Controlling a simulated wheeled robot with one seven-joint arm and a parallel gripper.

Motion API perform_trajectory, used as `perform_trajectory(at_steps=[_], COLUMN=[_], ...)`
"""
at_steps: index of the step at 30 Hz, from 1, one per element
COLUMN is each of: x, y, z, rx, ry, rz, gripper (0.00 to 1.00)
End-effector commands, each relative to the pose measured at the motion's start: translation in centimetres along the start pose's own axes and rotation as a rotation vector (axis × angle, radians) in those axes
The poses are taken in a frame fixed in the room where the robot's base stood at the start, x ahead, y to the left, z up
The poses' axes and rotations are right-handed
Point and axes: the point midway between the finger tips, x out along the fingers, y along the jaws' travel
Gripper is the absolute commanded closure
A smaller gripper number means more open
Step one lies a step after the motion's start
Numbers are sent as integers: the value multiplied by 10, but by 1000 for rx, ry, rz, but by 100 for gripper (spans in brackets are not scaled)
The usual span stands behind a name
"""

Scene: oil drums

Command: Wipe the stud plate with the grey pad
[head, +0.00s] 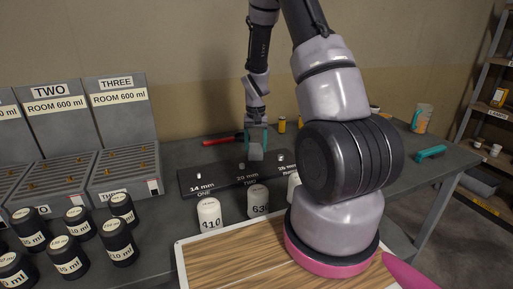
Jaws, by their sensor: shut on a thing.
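The stud plate (221,177) is a long black plate on the dark bench, with small studs and marks reading 14 mm, 20 mm and what looks like 26 mm. My own arm hides the plate's right end.
White bottles marked 410 (210,214) and 63 (258,201) stand in front of the plate. Several black bottles (119,240) and grey racks (125,170) are at left. A red-handled tool (222,140) lies behind. A mug (421,118) and teal handle (431,152) are at right.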

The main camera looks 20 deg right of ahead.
Motion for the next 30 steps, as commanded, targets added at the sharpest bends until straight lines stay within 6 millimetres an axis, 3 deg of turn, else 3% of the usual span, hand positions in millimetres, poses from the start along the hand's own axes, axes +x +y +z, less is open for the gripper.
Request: perform_trajectory(at_steps=[2,18,30], x=[-22,-67,-78], y=[0,-1,0], z=[-1,0,1], rx=[0,3,4], ry=[6,2,0], rz=[-2,0,0], gripper=[93,93,93])
